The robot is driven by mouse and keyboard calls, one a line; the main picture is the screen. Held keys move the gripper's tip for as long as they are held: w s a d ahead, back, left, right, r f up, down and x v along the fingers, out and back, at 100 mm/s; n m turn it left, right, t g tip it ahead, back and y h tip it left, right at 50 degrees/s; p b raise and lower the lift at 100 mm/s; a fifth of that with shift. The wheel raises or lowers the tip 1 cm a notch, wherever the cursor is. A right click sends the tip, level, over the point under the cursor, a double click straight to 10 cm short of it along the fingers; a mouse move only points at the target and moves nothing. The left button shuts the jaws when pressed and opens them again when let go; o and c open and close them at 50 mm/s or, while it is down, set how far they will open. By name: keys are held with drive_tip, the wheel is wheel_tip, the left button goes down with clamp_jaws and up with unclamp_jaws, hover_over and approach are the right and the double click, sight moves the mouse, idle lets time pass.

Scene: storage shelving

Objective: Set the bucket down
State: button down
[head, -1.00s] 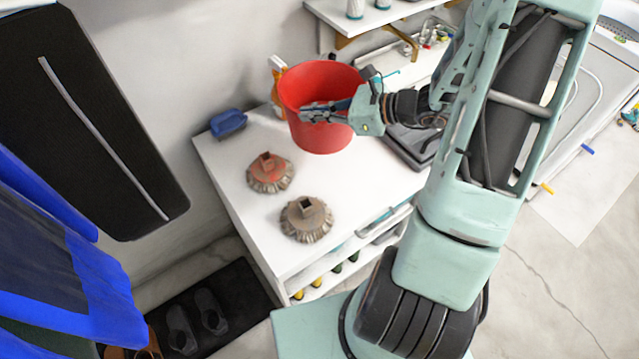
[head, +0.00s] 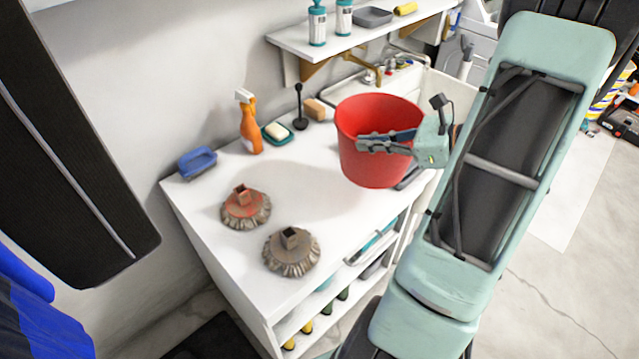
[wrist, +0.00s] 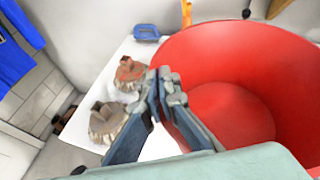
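The red bucket (head: 372,172) is upright at the right part of the white cabinet top (head: 200,215) in the head view. It fills the right of the wrist view (wrist: 235,60), with its empty inside showing. My gripper (head: 375,144) is at its near rim. In the wrist view the fingers (wrist: 160,88) straddle the bucket wall, one inside and one outside, and look closed on it. A soft shadow lies on the top left of the bucket. I cannot tell whether its base touches the surface.
Two brush heads, one reddish (head: 246,210) and one grey-brown (head: 291,254), sit at the front left. A blue brush (head: 197,162), orange spray bottle (head: 249,122) and soap dish (head: 277,133) line the back. A wall shelf (head: 340,42) hangs behind. The middle top is clear.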

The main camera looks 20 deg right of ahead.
drive_tip(key=w+a+f, duration=0.5)
drive_tip(key=a+f, duration=0.3)
drive_tip(key=f, duration=0.3)
drive_tip(key=shift+w, duration=0.3)
drive_tip(key=shift+a+f, duration=0.1)
drive_tip(key=shift+f, duration=0.15)
drive_tip(key=c, duration=2.2)
unclamp_jaws()
drive_tip(key=shift+o, duration=0.2)
